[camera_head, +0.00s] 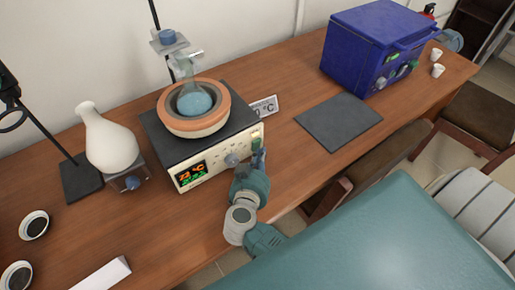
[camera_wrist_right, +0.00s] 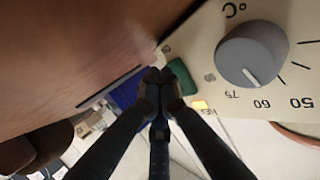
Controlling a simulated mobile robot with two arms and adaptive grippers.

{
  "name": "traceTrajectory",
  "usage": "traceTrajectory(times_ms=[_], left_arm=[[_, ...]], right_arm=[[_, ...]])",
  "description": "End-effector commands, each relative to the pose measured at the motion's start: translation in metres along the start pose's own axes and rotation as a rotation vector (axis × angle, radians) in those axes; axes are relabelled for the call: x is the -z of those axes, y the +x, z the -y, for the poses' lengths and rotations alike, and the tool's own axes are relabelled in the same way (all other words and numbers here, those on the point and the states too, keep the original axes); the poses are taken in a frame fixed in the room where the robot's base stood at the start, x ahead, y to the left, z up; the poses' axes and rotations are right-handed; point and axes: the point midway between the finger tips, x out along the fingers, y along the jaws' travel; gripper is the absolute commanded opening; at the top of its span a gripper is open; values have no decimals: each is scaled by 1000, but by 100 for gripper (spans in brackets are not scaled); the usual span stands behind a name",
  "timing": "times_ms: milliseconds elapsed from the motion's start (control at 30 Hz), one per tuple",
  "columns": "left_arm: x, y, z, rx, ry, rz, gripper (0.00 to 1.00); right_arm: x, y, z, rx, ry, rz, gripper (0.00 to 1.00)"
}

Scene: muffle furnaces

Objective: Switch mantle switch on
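The heating mantle (camera_head: 198,148) is a dark box with a cream front panel and a terracotta bowl holding a round flask of blue liquid (camera_head: 194,101). Its display (camera_head: 191,172) is lit with orange and green characters. The mantle's green switch (camera_wrist_right: 181,77) sits beside the grey temperature knob (camera_wrist_right: 252,56) in the right wrist view. In the head view my right gripper (camera_head: 258,158) is at the panel's right end. My left gripper is not in view.
A white flask (camera_head: 108,140) stands left of the mantle. A dark mat (camera_head: 339,121) and a blue furnace-like box (camera_head: 365,50) are to the right. The wooden table's front edge lies under my right arm.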

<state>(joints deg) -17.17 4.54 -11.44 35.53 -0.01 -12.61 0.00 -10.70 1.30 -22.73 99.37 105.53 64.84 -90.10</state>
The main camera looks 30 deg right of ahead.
Motion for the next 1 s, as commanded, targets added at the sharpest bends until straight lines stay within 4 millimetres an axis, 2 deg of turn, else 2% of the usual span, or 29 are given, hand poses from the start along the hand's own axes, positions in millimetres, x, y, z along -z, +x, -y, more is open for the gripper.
traceTrajectory(times_ms=[267,533,867,1000], left_arm=[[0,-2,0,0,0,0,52],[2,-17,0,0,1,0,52],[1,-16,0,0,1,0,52],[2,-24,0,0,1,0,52]], right_arm=[[0,-2,-2,-1,-1,1,0],[2,-10,-10,-1,-2,1,0],[0,-11,-12,-1,-1,0,0],[2,-16,-17,-2,-3,1,0]])
